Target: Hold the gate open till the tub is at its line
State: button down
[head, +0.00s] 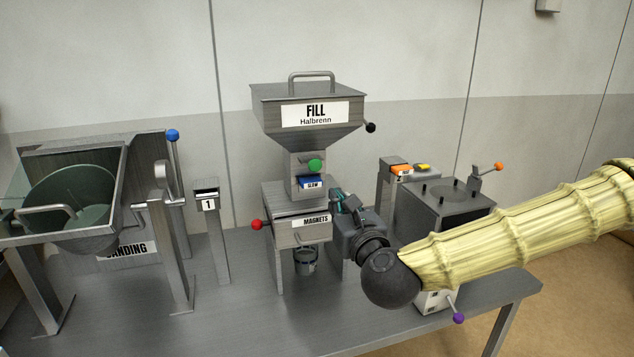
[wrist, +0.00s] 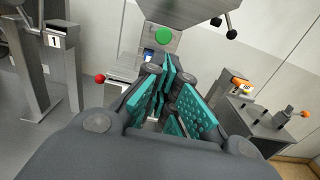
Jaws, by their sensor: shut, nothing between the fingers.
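The FILL hopper (head: 308,115) stands mid-bench, with a green knob (head: 315,165) on its chute above a blue SLOW label. The green knob also shows in the wrist view (wrist: 164,36), beyond the fingers. Under the MAGNETS box (head: 297,210) is a small metal tub (head: 306,261); its fill level and any line are too small to tell. My gripper (head: 338,200) is shut and empty, right of the MAGNETS box, below and to the right of the green knob. Its teal finger pads (wrist: 170,98) fill the middle of the wrist view. I cannot tell which part is the gate.
A red knob (head: 257,225) sticks out left of the MAGNETS box, and a black knob (head: 370,127) right of the hopper. Post 1 (head: 208,205) and a drum machine (head: 75,200) stand left. A grey machine (head: 445,205) with an orange-knobbed lever stands right, behind my arm.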

dwell(0.5)
jog(key=p, duration=0.4)
send_near(315, 170)
jog(key=x, duration=0.6)
jog(key=shift+w+a+f, duration=0.2)
jog(key=shift+w+f, duration=0.05)
jog(key=shift+w, duration=0.25)
jog(key=b+x, duration=0.2)
jog(key=x, duration=0.1)
jog(key=shift+r, duration=0.1)
jog(key=shift+r, duration=0.1)
dwell(0.5)
